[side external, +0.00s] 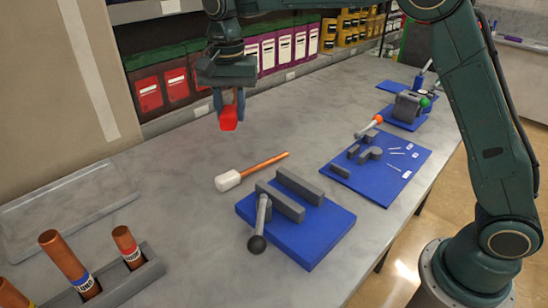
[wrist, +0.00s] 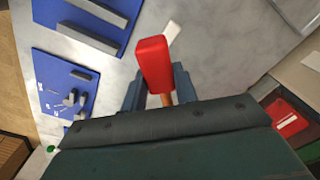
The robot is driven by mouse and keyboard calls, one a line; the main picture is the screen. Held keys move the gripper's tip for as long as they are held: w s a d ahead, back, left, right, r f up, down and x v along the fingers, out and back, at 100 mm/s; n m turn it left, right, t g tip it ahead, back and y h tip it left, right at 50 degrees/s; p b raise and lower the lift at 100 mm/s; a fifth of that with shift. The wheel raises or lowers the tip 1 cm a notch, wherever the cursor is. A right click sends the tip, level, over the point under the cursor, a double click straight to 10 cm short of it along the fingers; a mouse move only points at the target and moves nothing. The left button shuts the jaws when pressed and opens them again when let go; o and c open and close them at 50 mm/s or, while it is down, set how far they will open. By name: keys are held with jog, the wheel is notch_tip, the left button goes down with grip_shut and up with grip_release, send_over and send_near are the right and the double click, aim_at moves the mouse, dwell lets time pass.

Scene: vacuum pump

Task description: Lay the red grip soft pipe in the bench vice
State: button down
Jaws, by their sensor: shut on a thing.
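My gripper (side external: 229,100) is shut on the red grip soft pipe (side external: 229,119) and holds it above the bench, left of the vice. In the wrist view the red grip (wrist: 153,62) sticks out past the fingers (wrist: 159,92), with a short bit of copper pipe (wrist: 167,99) between them; the rest of the pipe is hidden. The bench vice (side external: 290,212) has two grey jaws with an open gap on a blue base, and a lever with a black ball at the front. It partly shows at the wrist view's upper left (wrist: 96,14). The gap looks empty.
A copper pipe with a white grip (side external: 228,180) lies on the bench beside the vice. A blue fixture board (side external: 400,170) with small parts stands behind right. A grey rack (side external: 140,272) of copper tubes and a flat tray (side external: 65,205) are at left.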

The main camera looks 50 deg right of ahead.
aim_at(322, 217)
jog(key=s+d+f+n, duration=0.1)
jog(key=s+f+n, duration=0.1)
jog(key=s, duration=0.5)
jog(key=s+d+f+n, duration=0.2)
jog(key=s+f+n, duration=0.1)
jog(key=s, duration=0.5)
jog(key=s+d+f+n, duration=0.1)
jog(key=s+f+n, duration=0.1)
jog(key=s+n, duration=0.2)
jog(key=s, duration=0.3)
jog(key=shift+s+d+f+n, duration=0.2)
jog(key=shift+d+f+n, duration=0.05)
jog(key=shift+f+n, duration=0.15)
jog(key=shift+f, duration=0.2)
jog(key=shift+f, duration=3.6)
jog(key=shift+f, duration=0.1)
jog(key=c, duration=1)
grip_release()
